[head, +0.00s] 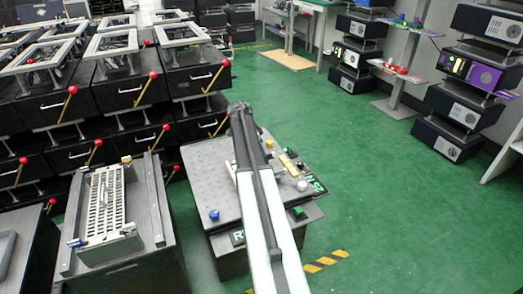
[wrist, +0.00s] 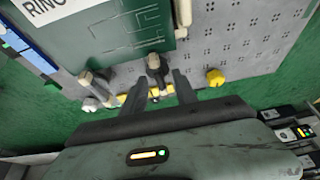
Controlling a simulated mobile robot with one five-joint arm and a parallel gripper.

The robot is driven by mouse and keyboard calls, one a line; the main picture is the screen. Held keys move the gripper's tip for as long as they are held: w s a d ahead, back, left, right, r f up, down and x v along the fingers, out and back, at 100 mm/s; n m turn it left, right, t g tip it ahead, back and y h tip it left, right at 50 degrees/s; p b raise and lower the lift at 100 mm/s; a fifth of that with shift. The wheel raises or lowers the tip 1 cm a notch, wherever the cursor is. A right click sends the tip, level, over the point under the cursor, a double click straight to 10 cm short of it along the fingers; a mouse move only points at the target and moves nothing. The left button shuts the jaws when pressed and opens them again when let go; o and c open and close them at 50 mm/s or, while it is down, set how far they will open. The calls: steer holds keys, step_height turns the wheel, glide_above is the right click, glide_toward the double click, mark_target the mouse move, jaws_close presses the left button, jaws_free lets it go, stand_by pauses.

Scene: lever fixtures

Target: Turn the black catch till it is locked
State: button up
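The black catch (wrist: 154,68) shows in the wrist view, below the edge of a dark green panel and on a grey perforated plate (wrist: 250,35). Small yellow parts sit by its lower end. My gripper (wrist: 158,88) is open, with one dark finger to each side of the catch's lower end. I cannot tell whether either finger touches it. In the head view my arm reaches over the grey fixture table (head: 213,170). The catch and my fingertips cannot be made out there.
In the wrist view a beige lever (wrist: 95,85) stands close left of the catch, and a yellow knob (wrist: 215,77) to its right. Black drawer units (head: 130,90) stand left; green floor at right is open.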

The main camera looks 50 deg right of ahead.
steer(key=p+v, duration=0.3)
steer(key=v, duration=0.2)
steer(key=shift+r+p, duration=0.15)
steer(key=shift+p, duration=0.15)
steer(key=w+a+n+t, duration=0.1)
steer(key=w+a+n, duration=0.2)
steer(key=a, duration=1.2)
steer(key=w+a+n+t, duration=0.1)
steer(key=w+a+n, duration=0.2)
steer(key=a, duration=1.3)
steer(key=s+a+f+n+y, duration=0.1)
steer(key=s+a+n+y, duration=0.1)
steer(key=s+a+n, duration=0.75)
steer(key=s+a+f+n+y, duration=0.15)
steer(key=s+a+n, duration=0.4)
steer(key=a, duration=0.65)
step_height(320, 180, up, 26)
steer(key=n+p, duration=0.1)
steer(key=p, duration=2.4)
steer(key=shift+w+d+n+y+p, duration=0.15)
steer(key=shift+d+n+y+p, duration=0.1)
steer(key=shift+n+y+p, duration=0.1)
